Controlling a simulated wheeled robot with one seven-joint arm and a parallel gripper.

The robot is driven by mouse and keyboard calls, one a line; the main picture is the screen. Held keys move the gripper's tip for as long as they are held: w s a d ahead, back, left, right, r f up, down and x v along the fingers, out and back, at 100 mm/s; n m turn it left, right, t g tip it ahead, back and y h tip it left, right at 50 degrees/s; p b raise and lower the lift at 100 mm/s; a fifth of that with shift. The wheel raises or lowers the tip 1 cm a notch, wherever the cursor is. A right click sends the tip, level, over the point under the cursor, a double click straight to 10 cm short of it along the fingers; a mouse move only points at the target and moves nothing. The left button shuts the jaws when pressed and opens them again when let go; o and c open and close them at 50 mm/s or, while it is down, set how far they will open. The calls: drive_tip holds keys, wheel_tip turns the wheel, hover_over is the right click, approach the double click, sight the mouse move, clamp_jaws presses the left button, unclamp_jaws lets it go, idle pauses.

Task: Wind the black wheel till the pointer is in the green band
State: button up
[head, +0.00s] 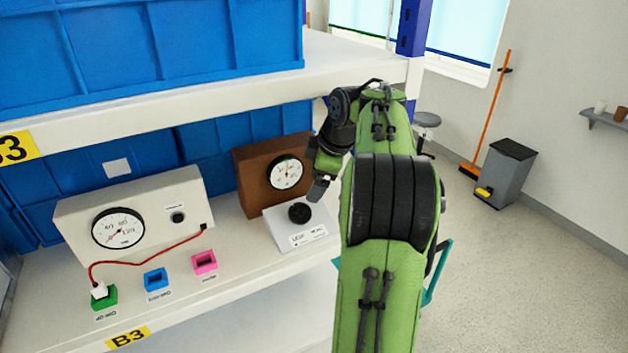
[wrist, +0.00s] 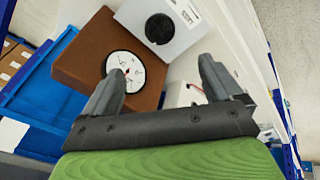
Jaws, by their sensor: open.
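The black wheel (head: 299,212) is a round knob on a light grey sloped box (head: 290,237) on the shelf. It also shows at the top of the wrist view (wrist: 159,28). The dial with the pointer (head: 286,172) is a white round gauge on a brown box (head: 241,172) behind the wheel; it shows in the wrist view (wrist: 126,70), partly covered by a finger. The pointer's exact place and the green band are too small to tell. My gripper (head: 320,187) is open and empty, just right of the brown box and above and right of the wheel, not touching it.
To the left a cream panel (head: 70,222) has its own gauge and a red cable to a green socket (head: 104,299). Blue (head: 155,279) and pink sockets (head: 204,262) stand nearby. An upper shelf (head: 200,97) with blue bins overhangs the boxes.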

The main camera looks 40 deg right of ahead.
idle(0.4)
drive_tip(key=s+a+r+m, duration=0.1)
drive_tip(key=s+a+m, duration=0.15)
drive_tip(key=a, duration=0.95)
drive_tip(key=s+a+r+m, duration=0.2)
drive_tip(key=s+a, duration=0.2)
drive_tip(key=a, duration=0.8)
drive_tip(key=s+a+f+m, duration=0.1)
drive_tip(key=s+a+f, duration=0.1)
drive_tip(key=s, duration=0.4)
drive_tip(key=s+a+f+m, duration=0.2)
drive_tip(key=s+a+f, duration=0.1)
drive_tip(key=s, duration=0.4)
drive_tip(key=shift+a+f+t+y, duration=0.3)
drive_tip(key=shift+a+f, duration=0.05)
drive_tip(key=shift+f, duration=0.5)
drive_tip(key=shift+d+m, duration=0.1)
drive_tip(key=shift+m, duration=0.15)
drive_tip(key=shift+c, duration=0.3)
